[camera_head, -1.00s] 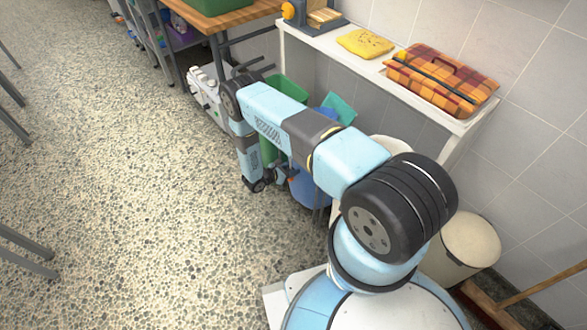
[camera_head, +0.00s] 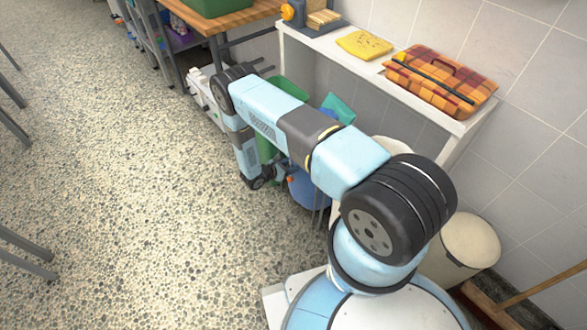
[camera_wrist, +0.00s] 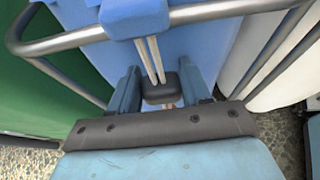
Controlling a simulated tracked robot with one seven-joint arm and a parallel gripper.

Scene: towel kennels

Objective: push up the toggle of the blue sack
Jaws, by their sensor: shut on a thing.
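The blue sack (camera_wrist: 190,40) hangs behind a metal rail in the wrist view. Two pale cords run from a blue block (camera_wrist: 135,18) at the rail down to a small dark toggle (camera_wrist: 160,92). My gripper (camera_wrist: 163,84) has a finger on each side of the toggle and is shut on it. In the head view the blue sack (camera_head: 304,188) shows low beside the stand, partly behind my arm. My gripper (camera_head: 270,178) is there at the arm's lower end; the toggle cannot be made out in that view.
A metal rail (camera_wrist: 225,14) crosses above the toggle. A green sack (camera_wrist: 35,75) is at left and a white one (camera_wrist: 262,45) at right. A white shelf (camera_head: 372,72) with a yellow cloth (camera_head: 364,45) and a plaid case (camera_head: 440,76) stands along the wall. Open speckled floor lies left.

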